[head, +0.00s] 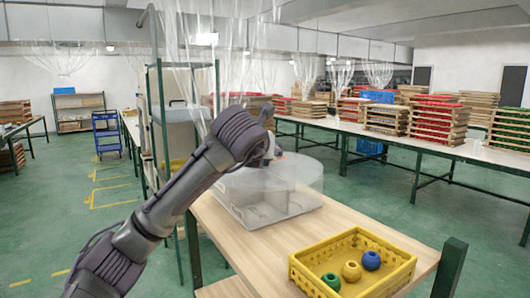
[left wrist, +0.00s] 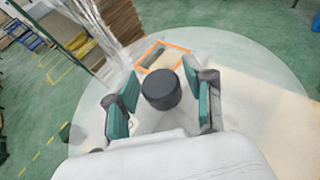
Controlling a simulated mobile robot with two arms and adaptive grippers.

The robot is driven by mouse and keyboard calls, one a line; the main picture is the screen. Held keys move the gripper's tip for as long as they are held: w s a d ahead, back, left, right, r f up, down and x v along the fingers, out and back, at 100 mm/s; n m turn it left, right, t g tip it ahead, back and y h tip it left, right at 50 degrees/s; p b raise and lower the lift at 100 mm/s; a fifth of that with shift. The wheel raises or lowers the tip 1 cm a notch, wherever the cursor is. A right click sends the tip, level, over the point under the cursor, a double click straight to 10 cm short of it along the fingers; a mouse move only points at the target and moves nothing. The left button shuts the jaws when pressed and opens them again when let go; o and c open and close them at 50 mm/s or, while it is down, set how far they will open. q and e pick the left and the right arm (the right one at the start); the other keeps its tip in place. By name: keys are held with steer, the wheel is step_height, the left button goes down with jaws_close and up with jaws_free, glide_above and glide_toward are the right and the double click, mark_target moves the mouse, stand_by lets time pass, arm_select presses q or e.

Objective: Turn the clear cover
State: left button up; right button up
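The clear cover (head: 300,172) is a round, see-through drum-like lid on the wooden table in the head view. In the left wrist view its clear disc (left wrist: 250,75) fills much of the picture, with a dark round knob (left wrist: 162,90) in the middle. My left gripper (left wrist: 160,72) is over the cover, its two teal-padded fingers on either side of the knob. Narrow gaps seem to show between pads and knob, so the fingers look open around it. In the head view my arm hides the knob and most of the gripper. My right gripper is in neither view.
A yellow crate (head: 300,276) with green, yellow and blue balls stands at the table's (head: 240,236) front right. An orange-edged rectangle (left wrist: 150,67) shows through the cover. A green-framed rack (head: 158,120) stands behind my left arm. Bare tabletop lies between cover and crate.

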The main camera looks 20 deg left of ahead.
arm_select(q)
steer(key=shift+s, duration=0.1)
steer(key=v, duration=1.2)
steer(key=shift+r, duration=0.1)
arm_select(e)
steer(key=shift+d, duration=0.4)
